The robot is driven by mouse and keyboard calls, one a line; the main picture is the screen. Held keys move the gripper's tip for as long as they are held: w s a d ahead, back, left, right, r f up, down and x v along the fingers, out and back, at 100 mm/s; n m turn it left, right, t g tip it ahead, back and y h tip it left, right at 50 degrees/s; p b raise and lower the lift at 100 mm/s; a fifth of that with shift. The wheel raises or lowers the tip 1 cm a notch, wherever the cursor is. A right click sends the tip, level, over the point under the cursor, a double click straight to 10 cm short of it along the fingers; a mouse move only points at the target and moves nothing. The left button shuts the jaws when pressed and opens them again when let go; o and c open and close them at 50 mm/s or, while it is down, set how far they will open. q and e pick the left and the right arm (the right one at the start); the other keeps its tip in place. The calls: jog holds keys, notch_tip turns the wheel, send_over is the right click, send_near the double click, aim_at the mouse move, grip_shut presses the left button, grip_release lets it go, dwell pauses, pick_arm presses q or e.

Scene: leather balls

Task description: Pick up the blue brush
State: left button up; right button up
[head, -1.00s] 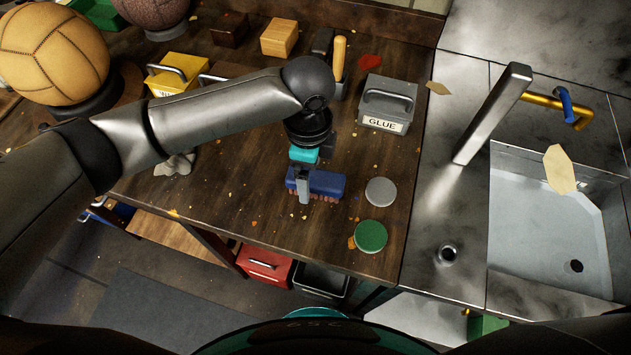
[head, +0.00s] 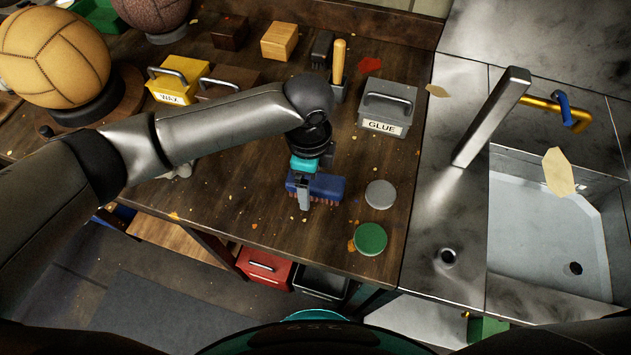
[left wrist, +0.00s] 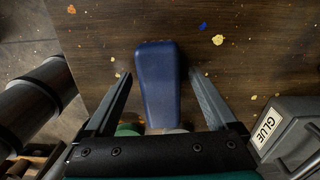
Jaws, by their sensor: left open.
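The blue brush (head: 326,187) lies on the dark wooden bench with its reddish bristles down, near the front edge. My left gripper (head: 304,186) is over the brush's left part in the head view, with one finger in front of it. In the left wrist view the brush (left wrist: 158,82) lies between the two open fingers of my left gripper (left wrist: 158,85), with a gap on each side. The far finger is mostly hidden in the head view. My right gripper is not in view.
A grey tin (head: 380,194) and a green tin (head: 370,239) stand right of the brush. A grey GLUE box (head: 387,106) stands behind. A steel sink (head: 540,240) is at the right. A yellow WAX box (head: 178,82) and leather balls are at the back left.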

pick_arm(q)
grip_shut()
dwell(0.8)
